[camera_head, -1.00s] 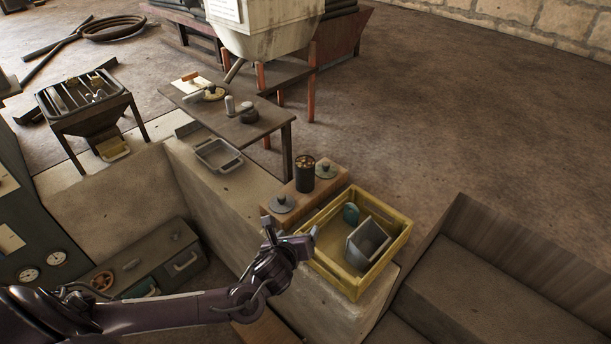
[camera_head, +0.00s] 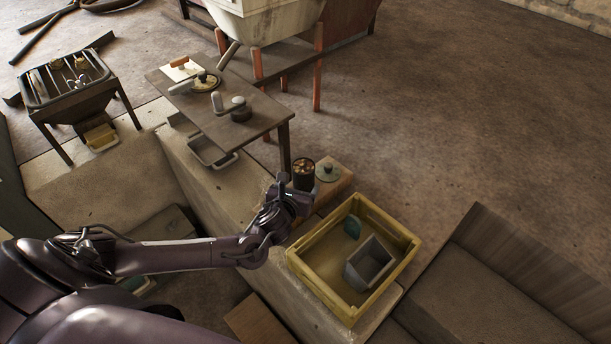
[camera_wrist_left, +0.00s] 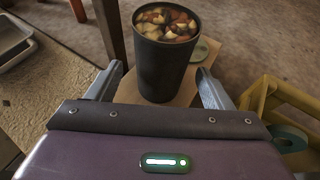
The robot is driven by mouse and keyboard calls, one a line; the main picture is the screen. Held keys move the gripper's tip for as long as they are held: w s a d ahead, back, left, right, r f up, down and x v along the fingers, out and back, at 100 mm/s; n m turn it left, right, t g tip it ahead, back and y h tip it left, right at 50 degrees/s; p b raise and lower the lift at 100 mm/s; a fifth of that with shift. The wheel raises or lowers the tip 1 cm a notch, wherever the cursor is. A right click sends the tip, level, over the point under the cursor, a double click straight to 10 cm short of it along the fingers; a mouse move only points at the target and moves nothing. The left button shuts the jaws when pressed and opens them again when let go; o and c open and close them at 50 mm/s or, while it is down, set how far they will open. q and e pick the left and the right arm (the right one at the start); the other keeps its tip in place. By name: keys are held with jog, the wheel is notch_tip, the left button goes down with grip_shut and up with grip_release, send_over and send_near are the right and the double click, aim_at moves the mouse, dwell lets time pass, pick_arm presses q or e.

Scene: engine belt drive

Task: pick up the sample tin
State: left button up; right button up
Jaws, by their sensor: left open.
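The sample tin (camera_head: 303,174) is a dark, upright cylinder, open at the top and filled with brown, red and pale pieces. It stands on a wooden board (camera_head: 338,187) on the ledge. My left gripper (camera_head: 295,192) is right at the tin on its near side and hides its lower part in the head view. In the left wrist view the tin (camera_wrist_left: 165,60) stands upright in line with the gap between the two open fingers. There is space on both sides of it. I cannot tell how deep it sits between them. My right gripper is not in view.
A round lid with a knob (camera_head: 328,172) lies beside the tin on the right. A yellow crate (camera_head: 402,262) holding a grey bin (camera_head: 371,263) and a teal item stands close on the right. A dark table (camera_head: 225,128) with small tools stands behind left.

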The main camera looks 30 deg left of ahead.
pick_arm(q)
jog(key=shift+p+x, duration=0.4)
jog(key=shift+x, duration=0.8)
jog(key=x, duration=0.2)
jog(key=shift+w+f, duration=0.1)
jog(key=shift+w, duration=0.25)
jog(key=c, duration=1.2)
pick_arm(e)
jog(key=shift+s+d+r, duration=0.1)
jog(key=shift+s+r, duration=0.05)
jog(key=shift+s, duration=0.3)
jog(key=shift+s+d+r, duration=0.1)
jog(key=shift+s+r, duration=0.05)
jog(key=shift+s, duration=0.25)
pick_arm(q)
notch_tip(320, 180, up, 20)
jog(key=shift+b, duration=0.35)
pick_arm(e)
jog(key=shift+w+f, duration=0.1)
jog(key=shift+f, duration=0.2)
